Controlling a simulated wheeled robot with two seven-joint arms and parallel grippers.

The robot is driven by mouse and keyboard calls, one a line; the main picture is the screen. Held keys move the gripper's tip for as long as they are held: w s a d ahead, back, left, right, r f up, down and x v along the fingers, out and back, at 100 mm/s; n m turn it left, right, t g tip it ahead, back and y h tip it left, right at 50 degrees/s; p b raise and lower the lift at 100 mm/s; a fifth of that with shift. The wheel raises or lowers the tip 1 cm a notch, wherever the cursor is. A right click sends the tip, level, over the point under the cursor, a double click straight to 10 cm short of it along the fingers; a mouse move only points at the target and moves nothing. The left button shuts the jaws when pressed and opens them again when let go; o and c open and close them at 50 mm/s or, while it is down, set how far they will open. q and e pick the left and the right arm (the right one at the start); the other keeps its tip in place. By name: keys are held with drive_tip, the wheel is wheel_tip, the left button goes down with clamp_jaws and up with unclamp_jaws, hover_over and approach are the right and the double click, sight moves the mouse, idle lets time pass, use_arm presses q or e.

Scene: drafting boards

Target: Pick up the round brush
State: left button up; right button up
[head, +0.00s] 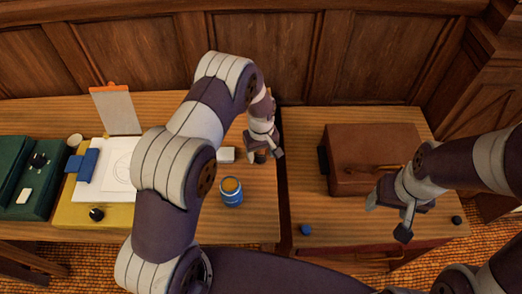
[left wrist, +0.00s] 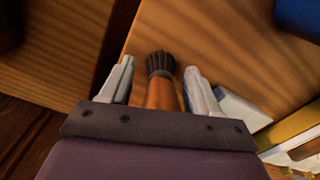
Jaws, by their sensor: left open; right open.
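The round brush shows in the left wrist view, with dark bristles (left wrist: 160,64) and an orange-brown handle (left wrist: 158,95). It lies between the two fingers of my left gripper (left wrist: 158,85), with a gap on each side. My left gripper (head: 264,152) is open, low over the right end of the left table in the head view. There the brush is mostly hidden by the gripper. My right gripper (head: 388,216) is open and holds nothing, in front of the brown case on the right table.
A white block (head: 226,154) and a blue jar (head: 231,192) stand close left of my left gripper. A brown case (head: 365,140) sits on the right table. A gap separates the tables. A yellow board (head: 75,214) with paper (head: 118,165) lies further left.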

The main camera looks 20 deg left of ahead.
use_arm(q)
drive_tip(key=shift+c, duration=1.2)
drive_tip(key=c, duration=0.9)
